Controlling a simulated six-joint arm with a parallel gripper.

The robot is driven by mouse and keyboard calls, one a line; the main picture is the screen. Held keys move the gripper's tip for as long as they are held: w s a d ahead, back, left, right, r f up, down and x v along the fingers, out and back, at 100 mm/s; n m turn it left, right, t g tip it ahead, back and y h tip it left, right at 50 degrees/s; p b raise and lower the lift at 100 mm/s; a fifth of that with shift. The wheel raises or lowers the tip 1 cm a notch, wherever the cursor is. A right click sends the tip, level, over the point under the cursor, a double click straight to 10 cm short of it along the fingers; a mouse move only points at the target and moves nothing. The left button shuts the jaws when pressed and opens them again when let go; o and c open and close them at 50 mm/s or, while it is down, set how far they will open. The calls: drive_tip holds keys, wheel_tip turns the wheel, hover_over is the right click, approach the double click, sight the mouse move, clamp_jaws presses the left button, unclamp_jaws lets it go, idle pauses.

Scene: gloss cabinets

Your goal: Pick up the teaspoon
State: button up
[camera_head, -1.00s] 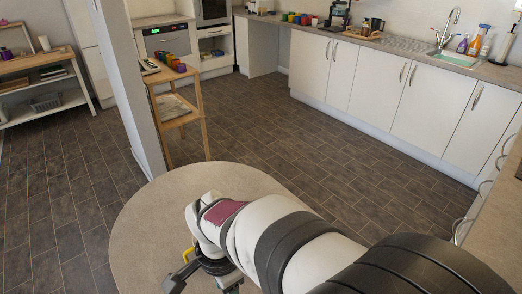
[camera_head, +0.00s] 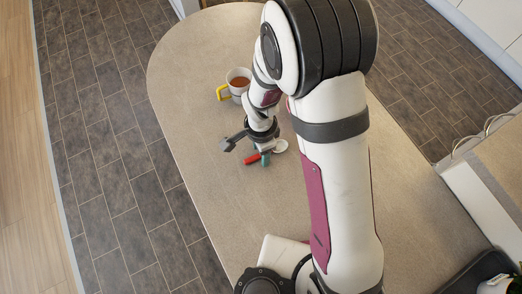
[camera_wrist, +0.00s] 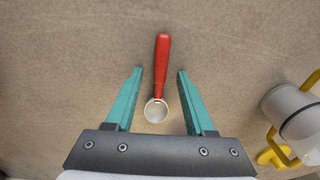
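The teaspoon has a red handle (camera_wrist: 162,60) and a pale round bowl (camera_wrist: 156,110) and lies on the counter. In the wrist view, the handle points away from my gripper and the bowl sits nearer the palm. My gripper (camera_wrist: 160,74) is open, with one teal finger on each side of the spoon and gaps on both sides. In the head view, my gripper (camera_head: 262,157) is low over the spoon. The red handle (camera_head: 252,159) shows to its left and the bowl (camera_head: 280,147) to its right; the middle is partly hidden by the gripper.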

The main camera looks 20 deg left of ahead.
clamp_jaws()
drive_tip(key=shift+r, duration=0.15)
